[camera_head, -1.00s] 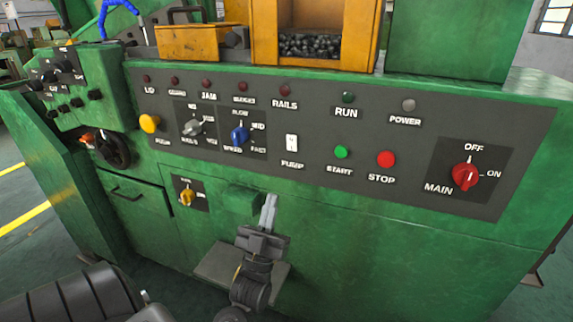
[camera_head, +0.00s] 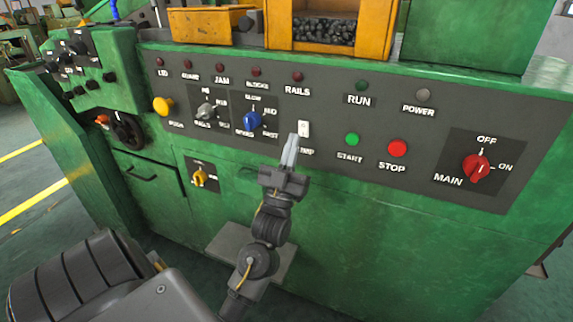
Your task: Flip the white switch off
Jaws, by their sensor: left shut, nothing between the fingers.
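The white switch (camera_head: 304,129) is a small rocker on the dark control panel (camera_head: 330,115), above the PUMP label. My left gripper (camera_head: 291,147) is shut and empty, with its fingers pointing up just below and left of the switch. The fingertips cover part of the PUMP label. I cannot tell whether they touch the panel or the switch. My right gripper is not in view.
A blue knob (camera_head: 252,121) is left of the switch. The green START button (camera_head: 352,139), red STOP button (camera_head: 398,148) and red MAIN knob (camera_head: 476,168) are to its right. A grey ledge (camera_head: 225,243) sticks out below the panel.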

